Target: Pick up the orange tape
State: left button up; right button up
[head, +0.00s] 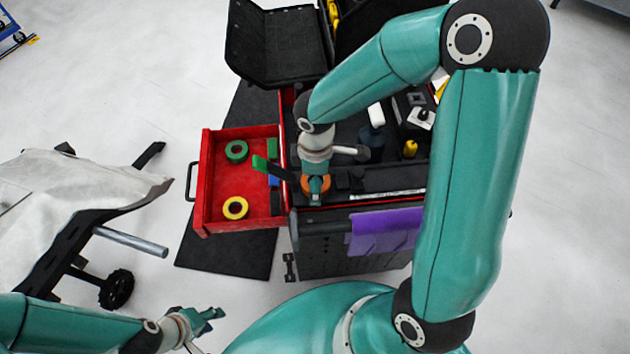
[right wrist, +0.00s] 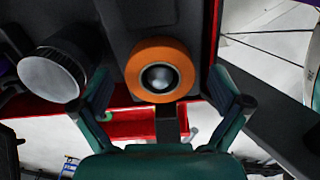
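The orange tape (head: 327,184) is a ring near the front left of the black tool cart's top, partly hidden by my right gripper (head: 315,188). In the right wrist view the orange tape (right wrist: 141,63) lies between the spread fingers of my right gripper (right wrist: 158,88), with a dark gap on both sides. The right gripper is open and empty, close to the tape. Whether the fingers touch it cannot be seen. My left gripper (head: 207,317) is low at the left, away from the cart; its finger opening is unclear.
An open red drawer (head: 208,180) holds a green tape (head: 236,151) and a yellow tape (head: 235,208). A purple sheet (head: 382,232) hangs over the cart front. A dark cylinder with a pale end (right wrist: 55,75) stands left of the tape in the wrist view. A covered stand (head: 70,195) is at left.

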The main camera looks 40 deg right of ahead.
jog(key=c, duration=1.1)
jog(key=shift+r, duration=0.15)
jog(key=shift+c, duration=0.2)
